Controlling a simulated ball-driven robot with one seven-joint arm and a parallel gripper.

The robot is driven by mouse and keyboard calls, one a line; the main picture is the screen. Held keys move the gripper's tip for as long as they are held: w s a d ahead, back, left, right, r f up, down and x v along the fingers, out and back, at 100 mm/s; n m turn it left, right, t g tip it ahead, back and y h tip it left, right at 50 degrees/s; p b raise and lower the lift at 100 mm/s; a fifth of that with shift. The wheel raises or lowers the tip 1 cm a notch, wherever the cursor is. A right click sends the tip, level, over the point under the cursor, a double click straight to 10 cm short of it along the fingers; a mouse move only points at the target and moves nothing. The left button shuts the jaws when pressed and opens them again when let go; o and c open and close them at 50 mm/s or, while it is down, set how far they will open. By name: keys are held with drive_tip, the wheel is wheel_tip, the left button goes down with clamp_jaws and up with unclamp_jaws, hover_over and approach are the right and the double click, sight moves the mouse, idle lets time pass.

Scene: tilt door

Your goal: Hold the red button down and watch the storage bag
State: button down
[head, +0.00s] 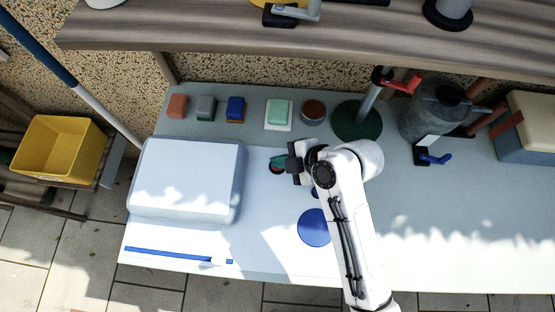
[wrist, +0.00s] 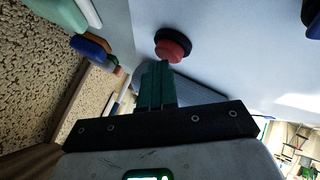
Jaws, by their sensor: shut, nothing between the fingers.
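The red button (wrist: 173,46), a red dome with a dark round part, sits on the pale tabletop in the wrist view. In the head view the red button (head: 276,170) shows only partly, beside and below my fingers. My gripper (head: 278,160) is shut with nothing in it. Its teal fingertips (wrist: 158,68) are right at the button's edge; I cannot tell whether they touch or press it. A large pale, puffy, rounded block (head: 185,180), which looks like the storage bag, lies full and thick to the left of my gripper.
A blue strip (head: 175,255) lies along the table's front left. A blue disc (head: 314,228) lies beside my arm. Several small coloured blocks (head: 235,107) line the back, near a green round stand base (head: 357,119). A yellow bin (head: 58,147) stands at left.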

drive_tip(key=shift+r, duration=0.1)
idle(0.4)
drive_tip(key=shift+r+p, duration=0.8)
drive_tip(key=shift+r, duration=0.1)
wheel_tip(320, 180, up, 5)
drive_tip(key=p, duration=0.4)
idle(0.4)
